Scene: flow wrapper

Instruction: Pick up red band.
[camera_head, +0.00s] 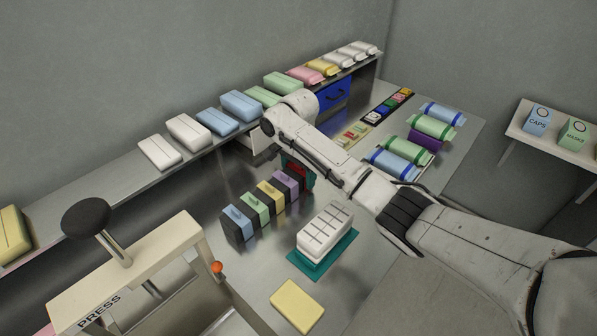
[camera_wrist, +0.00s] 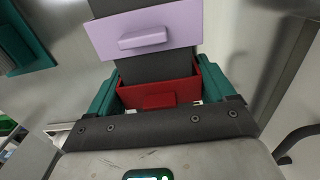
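The red band (camera_wrist: 160,92) shows in the wrist view as a red box-like piece with a small tab on its front, around a dark block. In the head view the red band (camera_head: 297,175) is at the far end of the banded row, partly hidden by my gripper. My gripper (camera_wrist: 162,88) has its teal fingers on either side of the red band, one left and one right, standing wide apart. Whether they press on it or leave a small gap cannot be told. The purple band (camera_wrist: 145,33) is directly beside it.
Yellow (camera_head: 268,191), green (camera_head: 252,203) and blue (camera_head: 237,218) bands continue the row. A white block on a teal tray (camera_head: 320,266) stands near it. A press (camera_head: 140,262) is at the front left. A raised shelf of wrapped packs (camera_head: 187,130) runs along the back.

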